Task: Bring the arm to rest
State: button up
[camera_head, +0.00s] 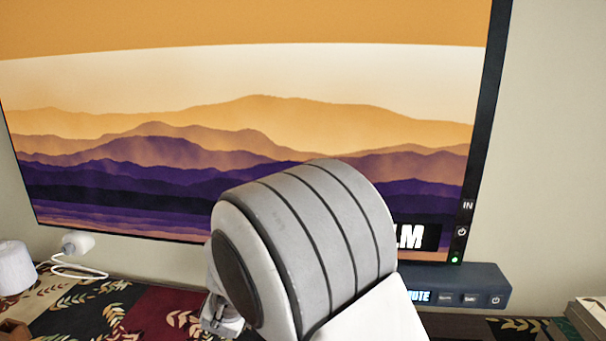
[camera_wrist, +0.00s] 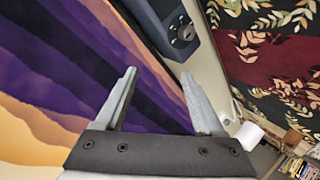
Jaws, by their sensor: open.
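My arm fills the lower middle of the head view, its rounded grey and white link in front of the screen. In the wrist view my gripper (camera_wrist: 160,95) shows two grey fingers spread apart, with nothing between them. The gripper is open. Behind the fingers is the large screen (camera_wrist: 75,65) with its orange and purple mountain picture. In the head view part of my gripper shows low beside the arm link, and its fingertips are hidden there.
The screen (camera_head: 130,120) hangs on a pale wall behind my arm. A dark blue soundbar (camera_head: 465,284) sits below it, partly hidden by my arm. A leaf-patterned cloth (camera_head: 130,312) covers the surface in front. A white roll (camera_head: 15,268) and a white cabled device (camera_head: 77,243) are at left.

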jog(key=s+d+r+m+g+y+p, duration=0.1)
jog(key=s+d+r+m+g, duration=0.1)
jog(key=s+d+r, duration=0.4)
jog(key=s+d+r+m+g+y+p, duration=0.1)
jog(key=s+d+r+m+g, duration=0.1)
jog(key=s+d+r, duration=0.4)
jog(key=s+d+r+m+g+h+p, duration=0.1)
jog(key=s+d+r+m, duration=0.1)
jog(key=s+d, duration=0.6)
jog(key=s+d+r+m+g+h+p, duration=0.1)
jog(key=s+d+m, duration=0.3)
jog(key=s+d, duration=0.4)
jog(key=s+r+g+h, duration=0.1)
jog(key=s, duration=0.1)
jog(key=shift+s+d+r+h+p, duration=0.3)
jog(key=shift+s+r+p, duration=0.05)
jog(key=shift+s+p, duration=0.05)
jog(key=shift+d, duration=0.15)
